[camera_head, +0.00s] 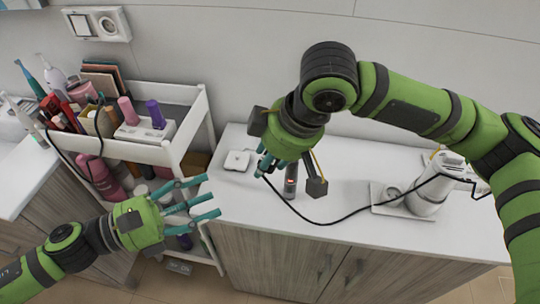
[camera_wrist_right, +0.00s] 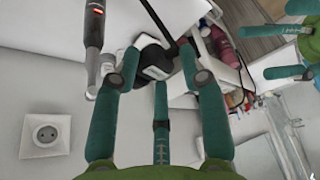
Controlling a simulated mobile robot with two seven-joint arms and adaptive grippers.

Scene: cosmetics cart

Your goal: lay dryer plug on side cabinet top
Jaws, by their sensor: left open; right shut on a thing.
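The dryer plug (camera_wrist_right: 152,57) is dark and partly hidden between the fingers of my right gripper (camera_wrist_right: 160,75) in the right wrist view. In the head view my right gripper (camera_head: 272,168) is shut on it over the left part of the white side cabinet top (camera_head: 250,208). The black cord (camera_head: 330,221) runs from the gripper across the top to the white dryer (camera_head: 430,196) at the right. I cannot tell whether the plug touches the surface. My left gripper (camera_head: 205,198) is open and empty, in front of the cart and left of the cabinet.
A slim dark device with a red light (camera_head: 291,181) is just right of my right gripper. A small white square item (camera_head: 237,160) lies to its left. A white cart (camera_head: 150,152) full of cosmetics stands at the left. The cabinet's front left area is clear.

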